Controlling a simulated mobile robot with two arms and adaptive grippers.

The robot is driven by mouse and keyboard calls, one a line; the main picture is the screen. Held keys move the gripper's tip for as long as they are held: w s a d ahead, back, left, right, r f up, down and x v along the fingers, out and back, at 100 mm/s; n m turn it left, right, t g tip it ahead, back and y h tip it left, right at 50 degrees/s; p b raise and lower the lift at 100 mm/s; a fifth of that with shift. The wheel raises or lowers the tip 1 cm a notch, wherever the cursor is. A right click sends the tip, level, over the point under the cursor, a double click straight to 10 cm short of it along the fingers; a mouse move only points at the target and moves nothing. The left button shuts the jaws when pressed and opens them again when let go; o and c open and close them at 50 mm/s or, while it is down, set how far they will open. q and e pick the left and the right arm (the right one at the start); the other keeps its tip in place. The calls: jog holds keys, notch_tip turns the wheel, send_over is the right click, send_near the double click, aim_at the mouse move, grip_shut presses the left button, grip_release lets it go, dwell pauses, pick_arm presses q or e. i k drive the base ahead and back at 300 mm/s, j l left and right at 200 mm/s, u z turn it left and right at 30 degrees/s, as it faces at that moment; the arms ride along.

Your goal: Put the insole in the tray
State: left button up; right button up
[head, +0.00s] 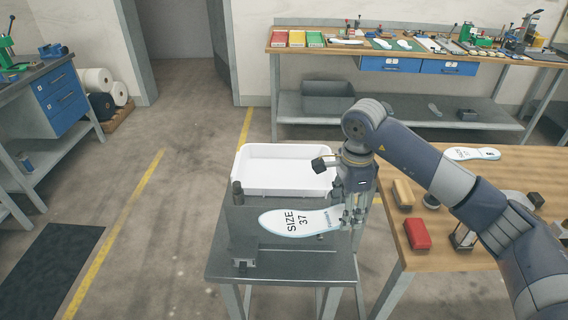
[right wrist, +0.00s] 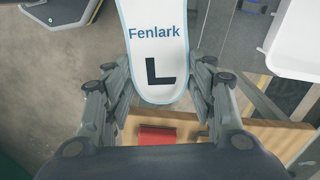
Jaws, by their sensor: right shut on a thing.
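A pale insole (head: 299,220) marked SIZE 37 is held flat by my right gripper (head: 352,215), which is shut on one end of it. In the right wrist view the same insole (right wrist: 155,38) shows the words Fenlark and L, and the fingers of my right gripper (right wrist: 161,84) close on both its sides. It is over the grey stand, in front of the tray and apart from it. The white tray (head: 250,184) is empty and sits at the back of the stand. It also shows in the right wrist view (right wrist: 297,38). My left gripper is not in view.
The grey stand (head: 290,265) has a dark upright post (head: 238,215) at its left. On the wooden table (head: 440,190) at the right lie another insole (head: 472,154), a red block (head: 417,233) and a tan block (head: 402,193).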

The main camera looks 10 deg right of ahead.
aim_at(284, 185)
jog(key=i, duration=0.95)
